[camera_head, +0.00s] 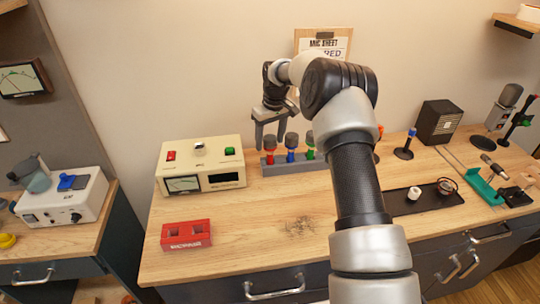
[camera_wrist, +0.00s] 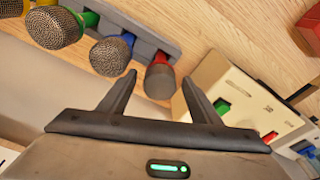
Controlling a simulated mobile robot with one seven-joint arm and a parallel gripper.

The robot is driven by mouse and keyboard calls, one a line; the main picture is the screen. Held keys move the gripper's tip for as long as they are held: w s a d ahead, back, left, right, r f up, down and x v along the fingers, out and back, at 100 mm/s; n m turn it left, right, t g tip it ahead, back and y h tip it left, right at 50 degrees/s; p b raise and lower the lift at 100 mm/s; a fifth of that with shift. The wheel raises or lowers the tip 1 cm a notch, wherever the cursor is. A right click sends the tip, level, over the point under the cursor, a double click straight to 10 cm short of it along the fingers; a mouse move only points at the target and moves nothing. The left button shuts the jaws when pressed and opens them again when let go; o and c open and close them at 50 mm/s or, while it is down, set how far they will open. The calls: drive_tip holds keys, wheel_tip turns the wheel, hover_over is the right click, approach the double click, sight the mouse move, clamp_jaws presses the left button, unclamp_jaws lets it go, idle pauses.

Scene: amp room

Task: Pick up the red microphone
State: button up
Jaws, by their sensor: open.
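The red microphone (camera_head: 269,153) has a dark head and a red collar and stands upright in a grey rack (camera_head: 268,168) on the wooden bench. In the wrist view, the red microphone (camera_wrist: 160,80) shows its head toward the camera, between and just beyond my fingertips. My gripper (camera_head: 270,142) is open and points down above the rack's left end; in the wrist view my gripper (camera_wrist: 160,78) has a finger on either side of the red microphone. I cannot tell whether either finger touches it. My arm hides the rack's right part in the head view.
A blue microphone (camera_head: 291,147) and a green one (camera_head: 310,150) stand close beside the red one. A cream meter box (camera_head: 200,165) is left of the rack, and a red block (camera_head: 186,235) is in front.

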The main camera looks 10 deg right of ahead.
clamp_jaws()
drive_tip(key=shift+r, duration=0.1)
wheel_tip(320, 180, up, 10)
drive_tip(key=shift+b, duration=0.35)
idle(0.4)
